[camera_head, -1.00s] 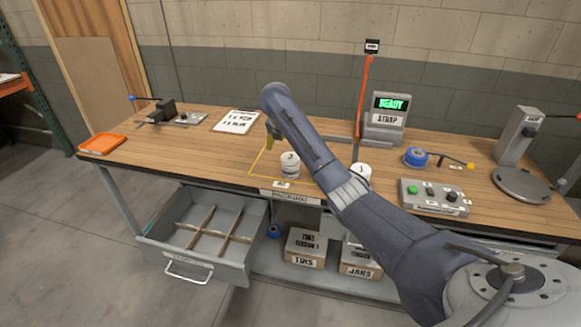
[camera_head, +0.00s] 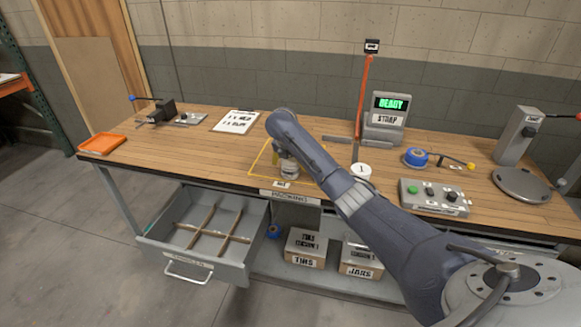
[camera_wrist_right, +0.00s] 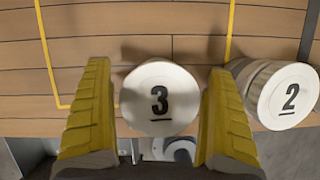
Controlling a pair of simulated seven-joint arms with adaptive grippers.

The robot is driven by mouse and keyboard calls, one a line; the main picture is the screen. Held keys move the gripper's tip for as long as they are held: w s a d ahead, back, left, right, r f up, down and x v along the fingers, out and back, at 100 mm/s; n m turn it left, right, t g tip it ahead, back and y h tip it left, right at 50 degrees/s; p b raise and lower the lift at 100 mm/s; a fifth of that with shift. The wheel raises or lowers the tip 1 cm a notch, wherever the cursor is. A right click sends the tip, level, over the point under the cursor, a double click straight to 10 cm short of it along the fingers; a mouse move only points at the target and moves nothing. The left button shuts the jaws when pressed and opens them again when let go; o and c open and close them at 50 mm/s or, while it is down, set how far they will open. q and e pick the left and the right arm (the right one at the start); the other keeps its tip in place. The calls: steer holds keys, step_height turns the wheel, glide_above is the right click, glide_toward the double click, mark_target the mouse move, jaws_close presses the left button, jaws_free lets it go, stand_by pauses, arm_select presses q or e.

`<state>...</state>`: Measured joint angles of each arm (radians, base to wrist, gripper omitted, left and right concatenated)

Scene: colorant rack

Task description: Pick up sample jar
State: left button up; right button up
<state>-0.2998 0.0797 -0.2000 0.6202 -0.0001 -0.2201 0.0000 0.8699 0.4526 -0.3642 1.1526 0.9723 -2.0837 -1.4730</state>
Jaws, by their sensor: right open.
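A white-lidded jar marked 3 (camera_wrist_right: 160,97) stands within the yellow outline on the workbench. My right gripper (camera_wrist_right: 159,68) is open, with its yellow fingers on either side of this jar's lid in the wrist view. I see gaps between the lid and the fingers. A second jar, marked 2 (camera_wrist_right: 290,97), stands just right of the right finger in the wrist view. My left gripper is out of view.
The bench front edge (camera_head: 230,182) is close to the jars. An open divided drawer (camera_head: 205,235) juts out below. A red post (camera_head: 363,100), display (camera_head: 386,118), blue tape roll (camera_head: 415,157) and button box (camera_head: 433,196) are to the right. A clipboard (camera_head: 236,122) lies behind left.

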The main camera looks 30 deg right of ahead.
steer(key=shift+w+d+f, duration=0.2)
steer(key=shift+d+f, duration=0.05)
steer(key=shift+f, duration=0.35)
steer(key=shift+c, duration=0.5)
steer(key=c, duration=1.3)
steer(key=shift+r, duration=0.15)
